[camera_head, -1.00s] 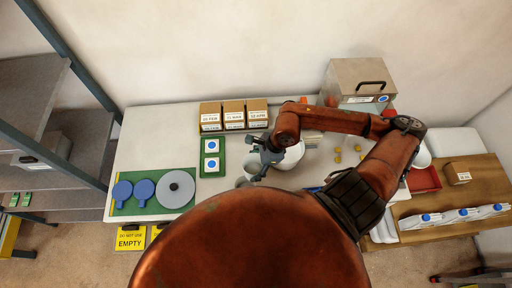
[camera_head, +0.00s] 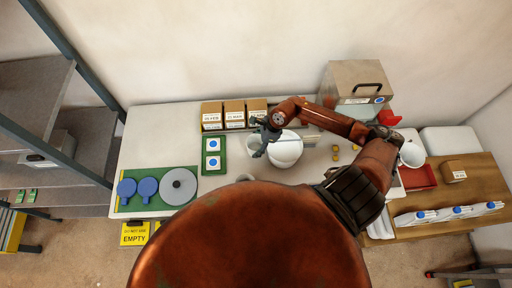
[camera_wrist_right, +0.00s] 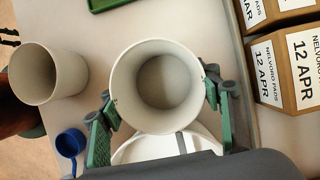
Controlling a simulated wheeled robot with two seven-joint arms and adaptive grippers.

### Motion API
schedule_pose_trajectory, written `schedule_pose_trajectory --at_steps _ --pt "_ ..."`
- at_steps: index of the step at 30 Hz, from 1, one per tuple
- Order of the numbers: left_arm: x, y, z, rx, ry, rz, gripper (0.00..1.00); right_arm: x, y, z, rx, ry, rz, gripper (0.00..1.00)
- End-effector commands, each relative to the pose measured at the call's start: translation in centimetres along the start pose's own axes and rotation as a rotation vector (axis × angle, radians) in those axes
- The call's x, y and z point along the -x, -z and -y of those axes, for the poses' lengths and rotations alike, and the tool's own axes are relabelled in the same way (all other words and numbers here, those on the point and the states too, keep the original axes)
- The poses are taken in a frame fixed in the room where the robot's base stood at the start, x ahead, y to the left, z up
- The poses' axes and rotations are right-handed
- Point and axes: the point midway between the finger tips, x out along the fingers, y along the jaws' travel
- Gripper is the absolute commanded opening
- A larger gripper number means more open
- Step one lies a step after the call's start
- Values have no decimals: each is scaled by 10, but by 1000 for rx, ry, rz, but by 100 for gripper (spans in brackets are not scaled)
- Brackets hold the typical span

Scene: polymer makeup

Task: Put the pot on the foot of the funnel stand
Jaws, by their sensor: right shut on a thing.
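My right gripper (camera_head: 264,138) is shut on a light grey pot (camera_wrist_right: 157,87). In the right wrist view its green fingers (camera_wrist_right: 160,112) lie on opposite sides of the open, empty-looking pot. In the head view the pot (camera_head: 253,146) is partly covered by the gripper, just left of a large white round vessel (camera_head: 286,150). In the wrist view the white vessel (camera_wrist_right: 170,148) is partly hidden behind the pot and the gripper. I cannot make out the funnel stand or its foot for certain. My left gripper is not in view.
A second grey pot (camera_wrist_right: 48,73) stands nearby, with a small blue cup or scoop (camera_wrist_right: 70,143). Labelled boxes (camera_head: 234,113) stand behind, and a green tray (camera_head: 213,156) lies left. A green mat (camera_head: 150,204) holds a grey disc (camera_head: 178,186). Clear tabletop (camera_head: 155,140) lies at the left.

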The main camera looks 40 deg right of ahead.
Motion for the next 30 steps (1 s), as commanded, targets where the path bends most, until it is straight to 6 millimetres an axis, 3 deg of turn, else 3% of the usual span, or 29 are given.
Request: schedule_pose_trajectory --at_steps 9,20,21,30 --pt "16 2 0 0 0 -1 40 -31 13 4 -2 -2 1 32" --pt "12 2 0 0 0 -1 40 -37 16 4 1 -1 -1 32" --pt "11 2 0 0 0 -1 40 -37 17 4 1 -1 -1 58" --pt "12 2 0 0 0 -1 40 -36 16 4 0 -1 -1 76"
